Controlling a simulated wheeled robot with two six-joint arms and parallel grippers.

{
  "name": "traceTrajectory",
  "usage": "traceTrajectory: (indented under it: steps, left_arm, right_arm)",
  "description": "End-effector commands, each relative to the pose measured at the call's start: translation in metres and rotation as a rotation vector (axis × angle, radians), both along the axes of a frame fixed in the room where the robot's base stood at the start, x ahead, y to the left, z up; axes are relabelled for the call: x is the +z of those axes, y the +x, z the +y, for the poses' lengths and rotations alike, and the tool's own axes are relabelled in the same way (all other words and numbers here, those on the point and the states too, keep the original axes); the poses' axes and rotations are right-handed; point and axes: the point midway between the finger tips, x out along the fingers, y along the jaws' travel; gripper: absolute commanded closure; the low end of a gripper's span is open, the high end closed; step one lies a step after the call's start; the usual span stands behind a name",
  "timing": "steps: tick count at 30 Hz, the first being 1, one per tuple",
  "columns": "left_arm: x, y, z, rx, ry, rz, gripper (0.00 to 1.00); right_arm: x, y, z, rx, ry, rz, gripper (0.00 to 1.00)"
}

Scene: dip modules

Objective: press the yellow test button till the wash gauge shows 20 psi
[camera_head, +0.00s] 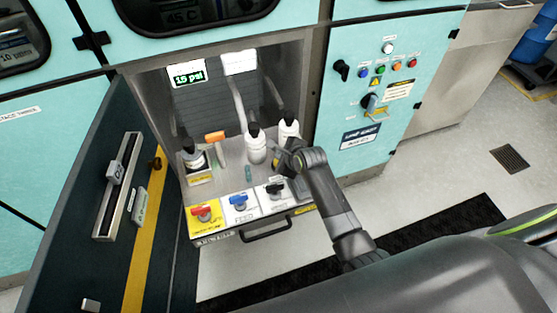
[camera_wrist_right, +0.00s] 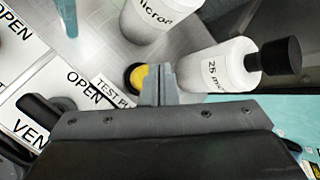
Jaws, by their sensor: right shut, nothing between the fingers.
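The yellow test button (camera_wrist_right: 137,77) is round with a dark rim, by a label that reads "TEST P" before it is covered. My right gripper (camera_wrist_right: 159,78) is shut and empty, its fingertips at the button's right side and covering part of it. Whether they touch or press it I cannot tell. In the head view my right gripper (camera_head: 284,163) reaches into the open cabinet and hides the button. The wash gauge (camera_head: 187,76) is a lit display on the back wall. It shows a number in the teens in psi, its last digit blurred. My left gripper is not in view.
White bottles (camera_head: 256,147) with black caps stand close beside my right gripper. Red (camera_head: 203,211), blue (camera_head: 238,202) and black (camera_head: 273,190) valve handles line the front panel above a drawer handle (camera_head: 267,232). The open door (camera_head: 123,190) stands at left.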

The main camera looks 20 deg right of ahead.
Motion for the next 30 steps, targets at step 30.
traceTrajectory:
  steps: [30]
  left_arm:
    - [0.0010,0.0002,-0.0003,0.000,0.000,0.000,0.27]
  right_arm:
    - [-0.0083,0.0000,0.0000,0.000,0.000,0.000,1.00]
